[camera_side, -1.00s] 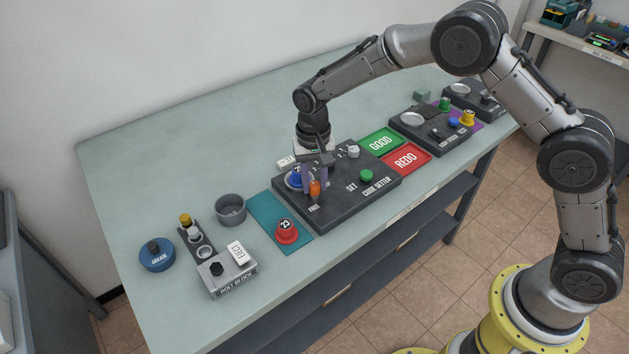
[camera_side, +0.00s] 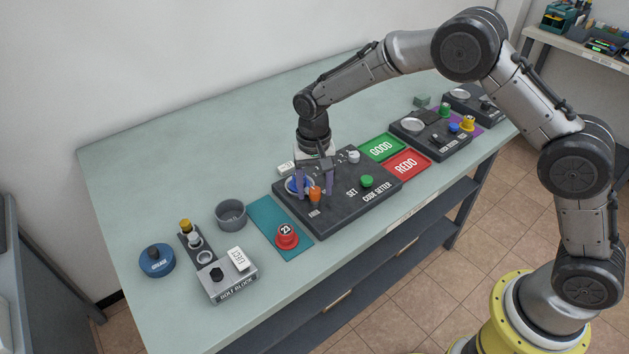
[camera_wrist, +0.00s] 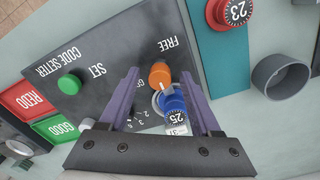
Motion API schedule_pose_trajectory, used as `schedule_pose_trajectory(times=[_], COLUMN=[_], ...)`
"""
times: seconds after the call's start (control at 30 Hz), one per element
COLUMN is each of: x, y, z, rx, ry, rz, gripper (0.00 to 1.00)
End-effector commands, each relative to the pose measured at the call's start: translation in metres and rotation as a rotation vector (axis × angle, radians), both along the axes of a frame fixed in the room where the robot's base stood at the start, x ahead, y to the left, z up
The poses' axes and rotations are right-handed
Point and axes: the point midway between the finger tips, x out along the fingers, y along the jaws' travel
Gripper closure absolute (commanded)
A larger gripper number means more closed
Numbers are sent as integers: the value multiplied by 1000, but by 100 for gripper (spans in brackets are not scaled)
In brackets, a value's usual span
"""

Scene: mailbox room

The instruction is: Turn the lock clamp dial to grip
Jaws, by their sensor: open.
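The lock clamp dial is an orange knob (camera_side: 314,193) on the dark code setter box (camera_side: 345,205). It also shows in the wrist view (camera_wrist: 160,78), between the FREE print and a partly hidden print starting with G. Which way it points is unclear. Beside it a blue piece marked 25 (camera_wrist: 173,103) sits in the setter, partly hidden in the side view (camera_side: 294,185). My gripper (camera_side: 315,196) is open and points down over the box. In the wrist view its purple fingers (camera_wrist: 160,74) stand apart on either side of the orange dial, with nothing held.
A green button (camera_side: 367,181) stands near SET. A red piece marked 23 (camera_side: 287,232) sits on a teal mat (camera_side: 265,216). A grey cup (camera_side: 231,213), bolt block (camera_side: 228,283) and grease tin (camera_side: 157,257) are left. Green GOOD (camera_side: 381,146) and red REDO (camera_side: 406,163) pads are right.

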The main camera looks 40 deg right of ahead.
Motion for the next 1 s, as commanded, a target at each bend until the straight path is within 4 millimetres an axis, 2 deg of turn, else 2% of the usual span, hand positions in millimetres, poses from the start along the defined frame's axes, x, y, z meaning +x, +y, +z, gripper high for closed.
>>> schedule_pose_trajectory(times=[0.17,0.5,0.7,0.83,1.0], x=[1,2,1,1,1], y=[1,2,2,2,2], z=[15,86,120,133,138], rx=[1,1,1,1,0], ry=[-4,-6,-4,-3,-1], rz=[0,0,0,0,0], gripper=[36,36,36,36,36])
